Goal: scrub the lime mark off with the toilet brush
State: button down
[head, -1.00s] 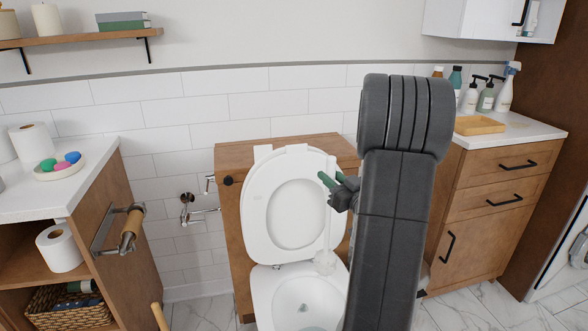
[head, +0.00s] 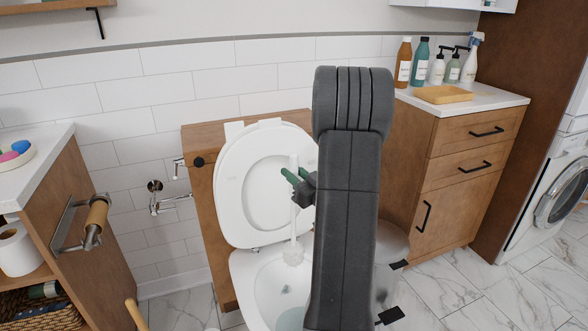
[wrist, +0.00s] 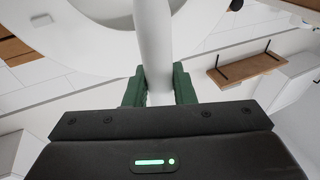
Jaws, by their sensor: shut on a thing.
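My gripper (head: 294,182) is shut on the white handle of the toilet brush (head: 294,225). The brush hangs upright, with its bristle head (head: 293,252) at the bowl's opening; I cannot tell whether it touches the bowl. In the wrist view the green fingers of my gripper (wrist: 159,88) sit on both sides of the white handle (wrist: 153,45). The toilet (head: 242,272) has its lid and seat raised. A small grey-green mark (head: 286,289) shows inside the bowl, below the brush head. My arm covers the right part of the toilet.
A wooden cabinet (head: 455,165) with several bottles and a yellow tray (head: 443,94) stands right of the toilet. A paper holder (head: 92,225) juts out at left. A wooden handle (head: 135,314) stands at the lower left. Marble floor (head: 460,285) is open at right.

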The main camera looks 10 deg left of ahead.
aim_at(295, 220)
notch_tip(295, 220, down, 12)
jog(key=b, duration=0.8)
jog(key=shift+f, duration=0.15)
jog(key=shift+f+b, duration=0.8)
jog(key=shift+b, duration=0.35)
jog(key=shift+f+b, duration=1)
